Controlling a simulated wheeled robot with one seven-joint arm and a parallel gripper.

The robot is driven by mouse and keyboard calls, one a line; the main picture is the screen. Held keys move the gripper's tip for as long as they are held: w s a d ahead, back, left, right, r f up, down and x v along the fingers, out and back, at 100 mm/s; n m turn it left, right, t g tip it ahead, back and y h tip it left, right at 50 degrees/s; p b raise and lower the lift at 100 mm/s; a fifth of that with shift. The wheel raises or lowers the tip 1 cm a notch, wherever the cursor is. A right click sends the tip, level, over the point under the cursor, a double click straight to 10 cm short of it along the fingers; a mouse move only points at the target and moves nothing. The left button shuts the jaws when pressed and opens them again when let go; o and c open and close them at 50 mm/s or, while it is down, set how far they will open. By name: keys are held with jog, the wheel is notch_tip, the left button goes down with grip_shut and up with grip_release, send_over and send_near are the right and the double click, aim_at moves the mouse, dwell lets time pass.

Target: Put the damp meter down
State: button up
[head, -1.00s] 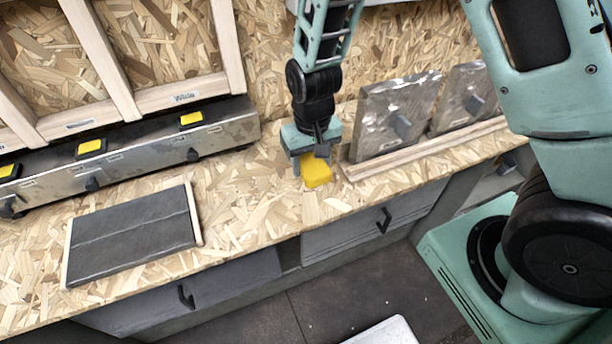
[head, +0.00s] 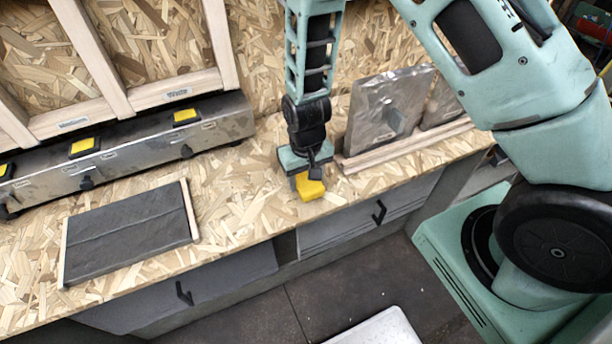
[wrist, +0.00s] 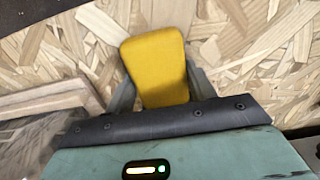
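The damp meter, a yellow block (head: 311,188), is at my gripper (head: 303,180) over the chipboard bench (head: 240,205), near its front edge. In the wrist view the damp meter (wrist: 156,68) lies between the two grey fingers of my gripper (wrist: 160,88), one along each side, and they look closed on it. Its far end sticks out past the fingers. Chipboard fills the background behind it. I cannot tell whether its underside touches the bench.
A dark grey slab (head: 130,232) lies on the bench to the left. A metal housing (head: 130,150) with yellow-topped units runs along the back left. Metal plates (head: 388,110) stand in a wooden rail (head: 405,145) close to the right. Bench between slab and gripper is clear.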

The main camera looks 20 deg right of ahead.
aim_at(306, 177)
jog(key=o, duration=0.4)
notch_tip(306, 177, up, 12)
jog(key=s+a+r+n, duration=0.2)
jog(key=s+r, duration=0.2)
jog(key=s, duration=0.2)
jog(key=s+a+r+n, duration=0.2)
jog(key=s+r+n, duration=0.1)
jog(key=s, duration=0.4)
jog(key=s+a+r+n, duration=0.2)
jog(key=s+r, duration=0.3)
jog(key=s, duration=0.2)
jog(key=shift+a+r+n+y+b, duration=0.1)
jog(key=shift+r+n+y+b, duration=0.2)
jog(key=shift+n, duration=0.1)
